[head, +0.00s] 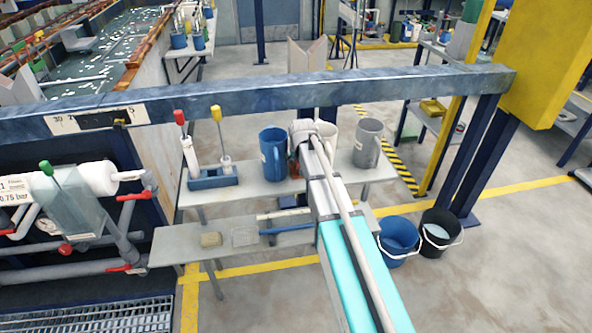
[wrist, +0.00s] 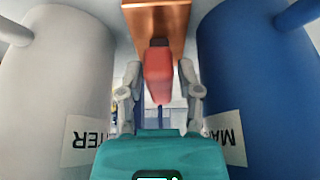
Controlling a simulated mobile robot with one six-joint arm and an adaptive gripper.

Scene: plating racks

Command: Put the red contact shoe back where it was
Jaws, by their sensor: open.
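The red contact shoe (wrist: 158,76) is in the middle of the wrist view, against a copper-coloured bar (wrist: 155,22). My gripper (wrist: 158,100) is open, with one finger on each side of the shoe. Small gaps show between the fingers and the shoe, so it does not look gripped. In the head view my gripper (head: 303,132) is over the shelf between the blue jug and a pale jug. A small reddish-brown patch (head: 294,168) shows beside it there; I cannot tell whether it is the shoe or the bar.
The blue jug (head: 273,153) and pale jug (head: 327,136) stand close on both sides of my gripper. A grey jug (head: 368,143) stands farther right. A blue holder (head: 212,179) with red- and yellow-topped tools is left. Buckets (head: 399,238) stand on the floor.

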